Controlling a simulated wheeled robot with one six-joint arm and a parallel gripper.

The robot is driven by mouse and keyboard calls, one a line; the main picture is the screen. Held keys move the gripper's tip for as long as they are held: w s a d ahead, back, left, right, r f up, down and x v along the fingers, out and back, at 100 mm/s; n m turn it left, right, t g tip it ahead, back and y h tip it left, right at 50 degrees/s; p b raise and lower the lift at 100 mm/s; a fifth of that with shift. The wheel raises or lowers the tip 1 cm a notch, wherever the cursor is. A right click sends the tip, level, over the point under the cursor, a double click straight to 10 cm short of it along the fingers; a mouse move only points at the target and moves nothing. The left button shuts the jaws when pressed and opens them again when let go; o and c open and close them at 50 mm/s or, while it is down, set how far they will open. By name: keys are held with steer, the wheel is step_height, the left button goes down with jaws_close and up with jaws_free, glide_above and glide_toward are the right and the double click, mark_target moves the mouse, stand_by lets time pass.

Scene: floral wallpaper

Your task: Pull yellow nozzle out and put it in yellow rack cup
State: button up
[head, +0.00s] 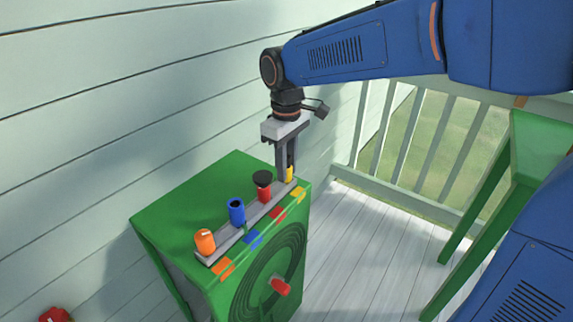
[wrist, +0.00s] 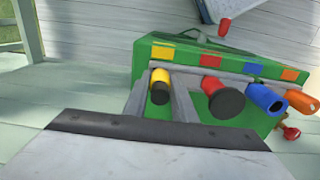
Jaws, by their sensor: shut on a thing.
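The yellow nozzle (head: 290,174) has a dark end and stands in the grey rail on the green cabinet, at the right end of the row. My gripper (head: 286,178) points down at it from above and is shut on it. In the wrist view, the yellow nozzle (wrist: 160,77) sits between the two grey fingers of my gripper (wrist: 161,93). A yellow label (head: 298,194) marks its place on the cabinet edge. I cannot make out a yellow rack cup in either view.
A red nozzle (head: 264,187) with a wide black top, a blue one (head: 236,211) and an orange one (head: 205,242) share the grey rail (head: 222,253). The green cabinet (head: 160,215) stands near the plank wall. A green frame (head: 480,190) is at right. Floor between is clear.

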steer(key=o, duration=1.2)
steer(key=shift+c, duration=0.2)
step_height(320, 180, up, 17)
steer(key=shift+r, duration=0.2)
steer(key=s+d+f+m+t, duration=0.2)
steer(key=s+d+f+m, duration=0.3)
steer(key=s+d+f, duration=0.5)
steer(key=s+d+f+m+t, duration=0.2)
steer(key=s+d+f+m, duration=0.3)
steer(key=s+d+f, duration=0.5)
steer(key=d, duration=0.7)
steer(key=shift+s+t, duration=0.3)
steer(key=shift+t, duration=0.1)
